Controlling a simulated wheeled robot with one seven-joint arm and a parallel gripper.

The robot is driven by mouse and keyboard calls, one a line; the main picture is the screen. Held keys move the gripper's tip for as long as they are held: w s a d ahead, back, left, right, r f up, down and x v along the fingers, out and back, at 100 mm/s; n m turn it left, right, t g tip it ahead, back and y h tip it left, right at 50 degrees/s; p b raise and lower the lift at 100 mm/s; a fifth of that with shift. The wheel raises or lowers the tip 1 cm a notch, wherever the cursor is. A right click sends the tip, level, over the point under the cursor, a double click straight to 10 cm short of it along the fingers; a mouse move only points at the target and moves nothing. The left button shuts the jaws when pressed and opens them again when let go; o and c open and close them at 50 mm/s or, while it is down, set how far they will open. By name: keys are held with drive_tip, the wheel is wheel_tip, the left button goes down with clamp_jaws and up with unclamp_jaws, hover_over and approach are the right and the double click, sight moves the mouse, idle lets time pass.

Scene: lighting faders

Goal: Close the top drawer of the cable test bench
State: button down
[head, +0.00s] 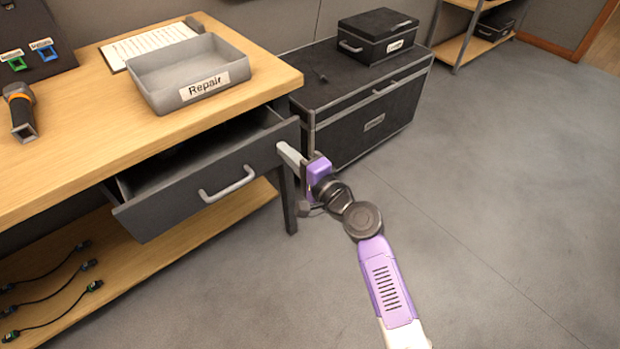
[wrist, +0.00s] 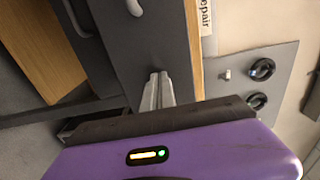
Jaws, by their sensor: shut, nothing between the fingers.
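The top drawer (head: 170,196) of the cable test bench (head: 62,178) stands pulled out, with its dark inside showing behind the front panel. Its light grey bar handle (head: 228,185) is in the middle of the front; part of it also shows at the top of the wrist view (wrist: 134,7). My gripper (head: 282,149) is shut and empty. Its fingertips are at the right end of the drawer front, right of the handle. In the wrist view the shut fingers (wrist: 158,82) point at the dark drawer front (wrist: 145,42); I cannot tell whether they touch it.
A grey tray labelled Repair (head: 190,75) stands on the bench top above the drawer. A black case (head: 365,125) with a smaller box (head: 378,36) on it stands right of the bench. Cables (head: 48,297) lie on the lower shelf. The floor (head: 500,200) at right is clear.

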drive_tip(key=b+x, duration=0.4)
drive_tip(key=x, duration=0.5)
drive_tip(key=shift+w+a+f, duration=0.15)
drive_tip(key=shift+w+a, duration=0.25)
drive_tip(key=shift+w, duration=0.1)
drive_tip(key=shift+w+a+r, duration=0.1)
drive_tip(key=shift+w+r, duration=0.1)
drive_tip(key=shift+r, duration=0.1)
